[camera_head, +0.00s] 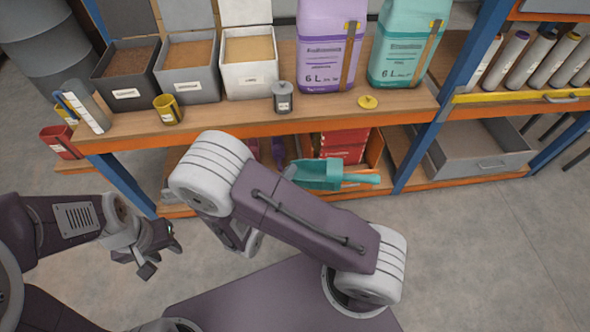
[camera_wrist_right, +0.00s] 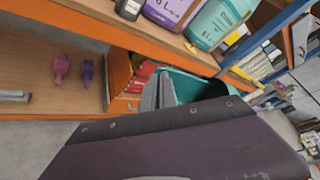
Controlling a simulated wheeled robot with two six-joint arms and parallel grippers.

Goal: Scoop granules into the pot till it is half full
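Three open bins of granules stand on the upper shelf: a dark bin (camera_head: 125,93), a grey bin (camera_head: 188,86) and a white bin (camera_head: 249,80). A small yellow pot-like cup (camera_head: 168,112) stands before them; which vessel is the task's pot is unclear. A teal scoop (camera_head: 322,174) shows low by the lower shelf, its handle pointing right; it also shows in the right wrist view (camera_wrist_right: 190,86). My right gripper's grey fingers (camera_wrist_right: 160,93) are close together against the view of the scoop; contact is unclear. My left gripper (camera_head: 163,254) is open and empty, left of my right arm.
A grey lidded jar (camera_head: 283,102), a yellow disc (camera_head: 368,102), a purple sack (camera_head: 325,45) and a teal sack (camera_head: 403,45) are on the upper shelf. A blue post (camera_head: 455,85) divides the shelving. My right arm hides part of the lower shelf.

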